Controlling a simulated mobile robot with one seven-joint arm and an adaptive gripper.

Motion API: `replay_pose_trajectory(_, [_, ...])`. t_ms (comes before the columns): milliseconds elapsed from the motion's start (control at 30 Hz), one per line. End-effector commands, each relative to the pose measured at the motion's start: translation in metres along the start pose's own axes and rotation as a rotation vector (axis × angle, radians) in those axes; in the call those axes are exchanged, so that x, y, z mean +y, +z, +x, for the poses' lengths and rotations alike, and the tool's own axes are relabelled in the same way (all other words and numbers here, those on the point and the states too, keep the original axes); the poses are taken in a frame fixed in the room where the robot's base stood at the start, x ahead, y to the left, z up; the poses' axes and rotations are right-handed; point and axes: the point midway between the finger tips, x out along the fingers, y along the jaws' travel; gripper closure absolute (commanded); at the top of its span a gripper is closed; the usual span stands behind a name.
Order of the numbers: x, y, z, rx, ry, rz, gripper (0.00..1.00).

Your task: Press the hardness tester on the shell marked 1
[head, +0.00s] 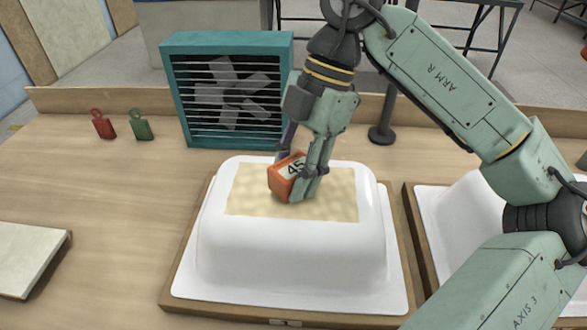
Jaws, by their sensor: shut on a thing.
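The shell (290,250) marked 1 is a white upturned tub shape on a wood-edged board, with its number on a small tag (285,322) at the front edge. A tan rough patch (250,195) covers part of its top. My gripper (298,180) is over that patch, shut on the orange hardness tester (279,185). The tester's face reads 45. Its lower end is at or very close to the patch; I cannot tell whether it touches. The fingers hide part of the tester.
A second white shell (455,215) on a board stands at the right, partly behind my arm. A teal fan (228,90) stands behind the shell. A pale slab (30,258) lies at the left edge.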

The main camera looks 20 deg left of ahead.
Motion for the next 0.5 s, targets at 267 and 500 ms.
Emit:
replay_pose_trajectory(267, [-0.001,-0.001,-0.001,-0.001,-0.005,-0.001,0.84])
replay_pose_trajectory(500, [0.000,-0.008,-0.019,-0.001,-0.003,-0.001,0.84])
